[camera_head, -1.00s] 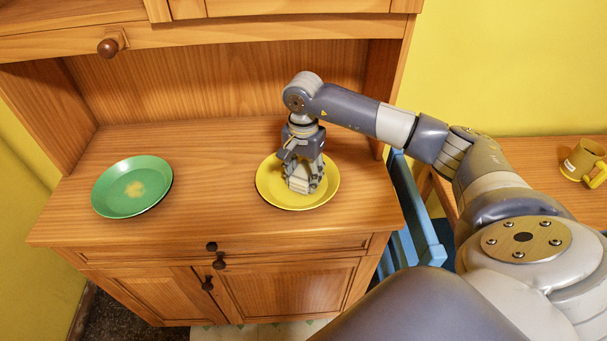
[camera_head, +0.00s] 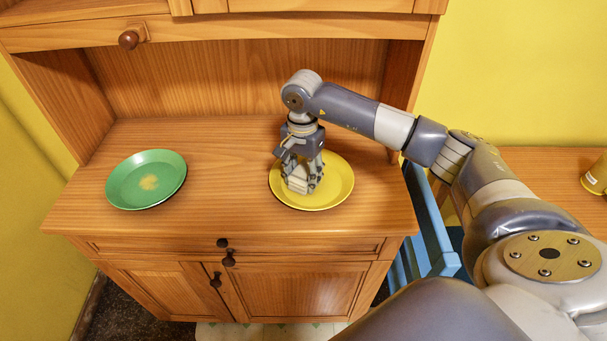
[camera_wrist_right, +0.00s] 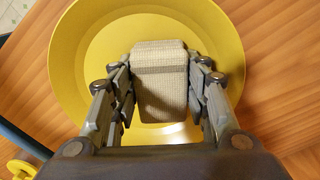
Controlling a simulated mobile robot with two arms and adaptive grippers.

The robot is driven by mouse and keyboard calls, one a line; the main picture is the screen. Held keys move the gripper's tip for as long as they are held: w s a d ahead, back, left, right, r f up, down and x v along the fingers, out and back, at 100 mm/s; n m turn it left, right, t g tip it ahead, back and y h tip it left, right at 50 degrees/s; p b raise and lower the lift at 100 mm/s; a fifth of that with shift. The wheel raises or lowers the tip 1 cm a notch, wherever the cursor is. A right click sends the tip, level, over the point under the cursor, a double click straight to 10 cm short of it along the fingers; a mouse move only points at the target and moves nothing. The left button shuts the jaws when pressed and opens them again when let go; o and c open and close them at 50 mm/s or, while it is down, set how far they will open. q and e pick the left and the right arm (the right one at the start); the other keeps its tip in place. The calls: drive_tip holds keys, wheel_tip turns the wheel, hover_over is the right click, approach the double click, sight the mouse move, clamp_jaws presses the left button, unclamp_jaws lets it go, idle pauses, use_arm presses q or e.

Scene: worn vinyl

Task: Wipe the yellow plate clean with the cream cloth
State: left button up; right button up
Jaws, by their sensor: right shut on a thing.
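The yellow plate (camera_head: 335,186) lies on the wooden cabinet counter, right of the middle. My right gripper (camera_head: 302,184) is over the plate's left part and points down. It is shut on the cream cloth (camera_head: 297,185), a folded pad low against the plate. In the right wrist view the cloth (camera_wrist_right: 160,85) sits between the fingers of the gripper (camera_wrist_right: 161,88), over the yellow plate (camera_wrist_right: 90,50). The plate surface that shows there looks plain yellow; the part under the cloth and gripper is hidden. My left gripper is not in view.
A green plate (camera_head: 128,187) with a yellowish smudge lies on the counter's left side. Bare counter (camera_head: 228,175) separates the plates. The cabinet's upper part overhangs the back. A blue chair (camera_head: 430,235) and a table with a yellow mug (camera_head: 597,176) stand at right.

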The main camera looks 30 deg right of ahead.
drive_tip(key=shift+s+d+b, duration=0.2)
drive_tip(key=shift+s+d, duration=0.35)
drive_tip(key=shift+d, duration=0.2)
drive_tip(key=shift+s+d+b, duration=0.15)
drive_tip(key=shift+s+d, duration=0.35)
drive_tip(key=shift+d, duration=0.2)
drive_tip(key=shift+w+a+b, duration=0.2)
drive_tip(key=shift+w+a, duration=0.35)
drive_tip(key=shift+a, duration=0.25)
drive_tip(key=shift+w+a+b, duration=0.2)
drive_tip(key=shift+w+a, duration=0.3)
drive_tip(key=shift+a, duration=0.25)
drive_tip(key=shift+d, duration=0.15)
drive_tip(key=shift+s+d+b, duration=0.2)
drive_tip(key=shift+s+d, duration=0.35)
drive_tip(key=shift+d, duration=0.2)
drive_tip(key=shift+s+d+b, duration=0.15)
drive_tip(key=shift+s+d, duration=0.4)
drive_tip(key=shift+d, duration=0.15)
